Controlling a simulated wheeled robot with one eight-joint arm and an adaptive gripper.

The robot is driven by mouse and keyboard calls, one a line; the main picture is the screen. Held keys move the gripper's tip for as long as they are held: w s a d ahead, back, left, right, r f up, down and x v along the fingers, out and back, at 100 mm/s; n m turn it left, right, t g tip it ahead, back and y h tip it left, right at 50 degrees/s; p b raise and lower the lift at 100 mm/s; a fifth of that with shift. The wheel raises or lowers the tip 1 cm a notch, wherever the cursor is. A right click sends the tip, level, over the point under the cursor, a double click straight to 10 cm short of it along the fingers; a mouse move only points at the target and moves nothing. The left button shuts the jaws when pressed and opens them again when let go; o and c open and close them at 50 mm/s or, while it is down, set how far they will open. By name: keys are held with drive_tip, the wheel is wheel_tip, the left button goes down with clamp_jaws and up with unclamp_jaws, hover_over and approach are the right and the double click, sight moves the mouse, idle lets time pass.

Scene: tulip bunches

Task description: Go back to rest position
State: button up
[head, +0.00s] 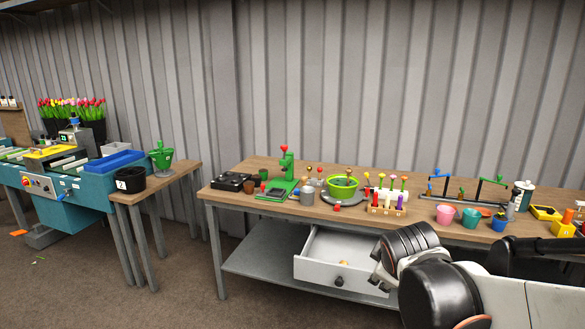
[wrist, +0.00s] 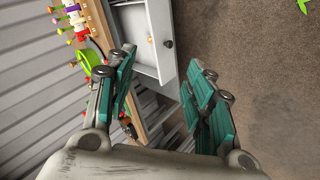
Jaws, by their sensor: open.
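My gripper (wrist: 164,62) shows in the wrist view with its teal-padded fingers spread wide and nothing between them. In the head view my arm reaches in from the lower right, in front of the workbench; the gripper's fingers cannot be made out there. The wooden workbench (head: 235,194) stands beyond the arm. Its open white drawer (head: 325,270) has a small orange item inside and also shows in the wrist view (wrist: 140,35), beyond the fingers. My gripper appears apart from the bench and drawer.
A green bowl (head: 342,187), a green press (head: 285,180), a pink cup (head: 445,214) and a blue cup (head: 499,222) stand on the bench. A teal machine (head: 80,200) and a side table (head: 180,174) are at left. Brown floor (head: 180,300) is open in front.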

drive_tip(key=s+a+m+g+y, duration=0.1)
drive_tip(key=s+m, duration=0.9)
drive_tip(key=s, duration=1)
drive_tip(key=shift+a+f+g+y, duration=0.2)
drive_tip(key=shift+f+g+y, duration=0.1)
drive_tip(key=shift+y, duration=0.3)
